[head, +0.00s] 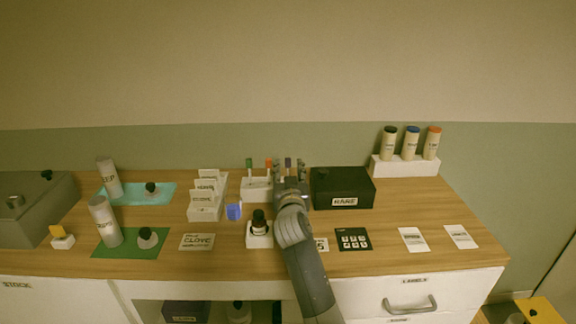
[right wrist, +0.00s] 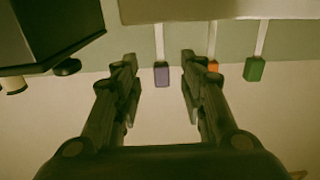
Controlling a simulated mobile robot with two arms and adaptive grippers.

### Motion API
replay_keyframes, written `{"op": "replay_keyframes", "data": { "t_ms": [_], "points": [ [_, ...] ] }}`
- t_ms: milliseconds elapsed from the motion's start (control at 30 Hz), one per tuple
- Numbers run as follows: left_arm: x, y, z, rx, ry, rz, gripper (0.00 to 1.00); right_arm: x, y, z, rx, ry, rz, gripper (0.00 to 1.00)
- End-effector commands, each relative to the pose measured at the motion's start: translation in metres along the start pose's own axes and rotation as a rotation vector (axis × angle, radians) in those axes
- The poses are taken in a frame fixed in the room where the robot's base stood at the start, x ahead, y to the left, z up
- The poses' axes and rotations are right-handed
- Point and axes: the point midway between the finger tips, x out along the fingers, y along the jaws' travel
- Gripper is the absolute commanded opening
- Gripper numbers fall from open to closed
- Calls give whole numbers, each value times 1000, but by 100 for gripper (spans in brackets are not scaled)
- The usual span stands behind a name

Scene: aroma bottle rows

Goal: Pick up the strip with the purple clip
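The strip with the purple clip (head: 288,163) stands upright at the right end of a white holder (head: 256,190). In the right wrist view its purple clip (right wrist: 162,76) shows between the two fingers. My right gripper (head: 289,172) is at that strip; in the right wrist view the gripper (right wrist: 158,80) is open, one finger on each side, with gaps on both sides of the clip. Strips with an orange clip (right wrist: 213,66) and a green clip (right wrist: 254,69) stand beside it, the orange one close to a finger. My left gripper is not in view.
A black box (head: 326,186) labelled RARE stands just right of the gripper. A white card rack (head: 205,207) and a blue item (head: 233,211) are to the left. A dark bottle (head: 259,222) on a white stand is in front.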

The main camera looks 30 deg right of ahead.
Motion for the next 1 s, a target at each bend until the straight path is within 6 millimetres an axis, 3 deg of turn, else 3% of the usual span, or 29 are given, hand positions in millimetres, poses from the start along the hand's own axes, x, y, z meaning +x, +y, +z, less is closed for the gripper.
{"op": "replay_keyframes", "data": {
  "t_ms": [233, 567, 600, 767, 1000],
  "points": [
    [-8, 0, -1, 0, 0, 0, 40, 29, -2, -1, -1, 0, 1, 38],
    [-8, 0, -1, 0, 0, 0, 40, 33, -2, 1, 0, 0, 0, 38],
    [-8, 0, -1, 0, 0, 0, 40, 33, -2, 1, 0, 0, 0, 29],
    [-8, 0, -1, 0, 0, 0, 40, 33, -2, 1, 0, 0, 0, 5],
    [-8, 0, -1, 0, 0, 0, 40, 33, -2, 1, 0, 0, 0, 4]
  ]
}}
